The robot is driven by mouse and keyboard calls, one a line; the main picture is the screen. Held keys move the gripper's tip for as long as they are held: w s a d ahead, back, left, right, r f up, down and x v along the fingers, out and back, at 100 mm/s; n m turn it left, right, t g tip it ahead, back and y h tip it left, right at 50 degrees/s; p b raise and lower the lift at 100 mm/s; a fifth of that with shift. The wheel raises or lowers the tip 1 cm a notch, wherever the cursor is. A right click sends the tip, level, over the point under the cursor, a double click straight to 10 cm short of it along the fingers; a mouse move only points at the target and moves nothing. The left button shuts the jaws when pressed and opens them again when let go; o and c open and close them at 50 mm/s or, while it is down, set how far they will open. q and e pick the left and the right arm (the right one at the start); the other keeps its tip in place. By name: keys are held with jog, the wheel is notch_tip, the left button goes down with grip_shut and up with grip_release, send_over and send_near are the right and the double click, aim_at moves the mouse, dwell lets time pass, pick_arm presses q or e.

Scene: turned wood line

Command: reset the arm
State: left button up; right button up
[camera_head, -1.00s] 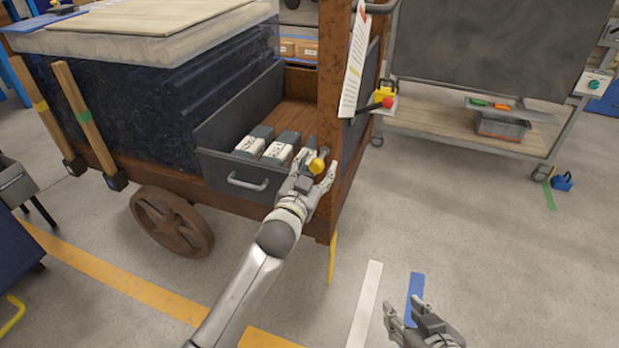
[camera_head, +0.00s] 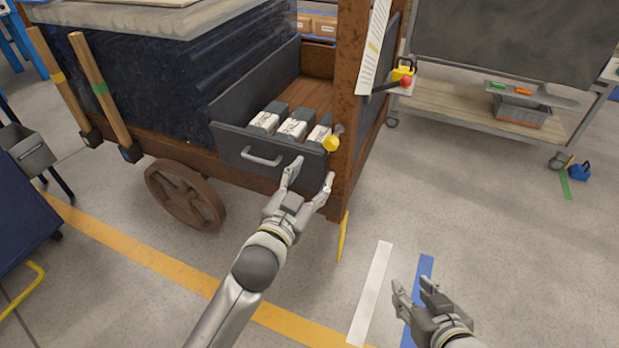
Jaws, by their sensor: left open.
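My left gripper (camera_head: 309,184) is open and empty. It is in front of the open drawer (camera_head: 232,148) of the wooden cart, below the drawer's right end. My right gripper (camera_head: 415,290) is at the lower right, over the floor near a blue stripe. Its fingers are spread apart, with nothing between them. The drawer holds several white and grey boxes (camera_head: 295,126) side by side near its front. A yellow knob (camera_head: 331,144) sits at the drawer's right front corner, above my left gripper and apart from it.
The cart's wooden post (camera_head: 350,100) rises just right of the drawer. Its wheel (camera_head: 186,195) is at left. A trolley with a dark board (camera_head: 515,40) stands at back right. A blue padlock-shaped thing (camera_head: 580,171) lies on the floor. The floor at right is mostly clear.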

dwell(0.3)
